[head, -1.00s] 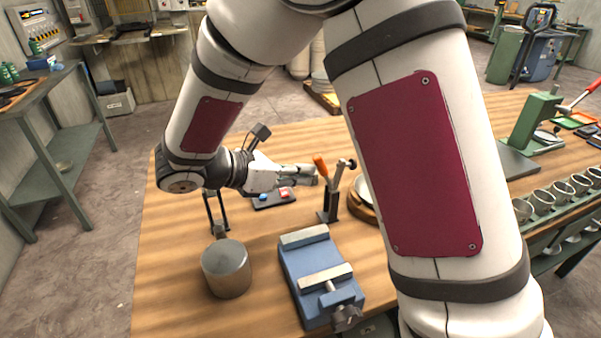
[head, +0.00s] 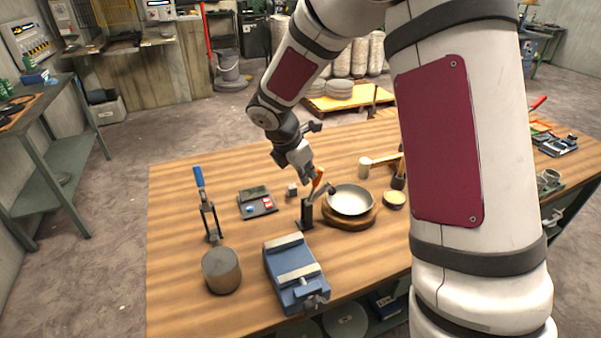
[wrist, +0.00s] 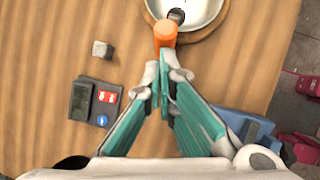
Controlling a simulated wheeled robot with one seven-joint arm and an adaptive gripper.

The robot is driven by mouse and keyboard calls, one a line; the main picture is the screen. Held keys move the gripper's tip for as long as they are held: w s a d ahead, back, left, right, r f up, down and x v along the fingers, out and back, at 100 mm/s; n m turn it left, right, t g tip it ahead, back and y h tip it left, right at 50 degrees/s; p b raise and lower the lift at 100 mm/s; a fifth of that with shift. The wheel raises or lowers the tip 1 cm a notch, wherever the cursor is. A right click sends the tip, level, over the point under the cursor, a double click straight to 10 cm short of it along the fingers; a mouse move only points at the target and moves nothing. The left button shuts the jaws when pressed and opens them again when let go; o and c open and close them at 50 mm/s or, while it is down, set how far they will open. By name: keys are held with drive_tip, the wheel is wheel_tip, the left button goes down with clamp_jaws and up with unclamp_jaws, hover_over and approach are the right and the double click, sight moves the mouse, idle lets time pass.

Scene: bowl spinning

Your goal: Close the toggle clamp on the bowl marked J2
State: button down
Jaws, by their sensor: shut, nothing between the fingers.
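A toggle clamp (head: 307,214) with an orange handle (head: 318,182) stands at the left of a pale bowl (head: 350,199) on a round wooden base (head: 350,221). The handle stands up, leaning slightly right. The clamp's dark tip reaches the bowl's left rim; I cannot tell whether it presses. No J2 mark is legible. My gripper (head: 310,176) is shut and empty, right by the handle's upper part. In the wrist view, its fingertips (wrist: 167,54) are just below the orange handle (wrist: 165,34), with the bowl (wrist: 207,12) beyond; contact is unclear.
A blue vise (head: 292,272) and a metal cylinder (head: 221,271) stand in front. A blue-handled clamp (head: 207,205) is at left. A small device (head: 257,203) and grey cube (head: 292,189) lie behind. A mallet (head: 378,161) and small bowl (head: 394,199) are at right.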

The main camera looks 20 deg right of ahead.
drive_tip(key=shift+d+f+y+p, duration=0.25)
drive_tip(key=shift+d+y+p, duration=0.15)
drive_tip(key=shift+d, duration=0.6)
drive_tip(key=shift+d+f+y+p, duration=0.25)
drive_tip(key=shift+d+p, duration=0.25)
drive_tip(key=shift+d, duration=0.5)
drive_tip(key=shift+d+f+y+p, duration=0.2)
drive_tip(key=shift+d+y+p, duration=0.2)
drive_tip(key=shift+d, duration=0.6)
wheel_tip(320, 180, up, 4)
drive_tip(key=s+a+p, duration=0.1)
drive_tip(key=a+p, duration=0.1)
wheel_tip(320, 180, up, 9)
hover_over(328, 182)
drive_tip(key=s+a, duration=0.1)
drive_tip(key=s, duration=0.3)
drive_tip(key=shift+f+b, duration=0.1)
drive_tip(key=shift+b, duration=0.25)
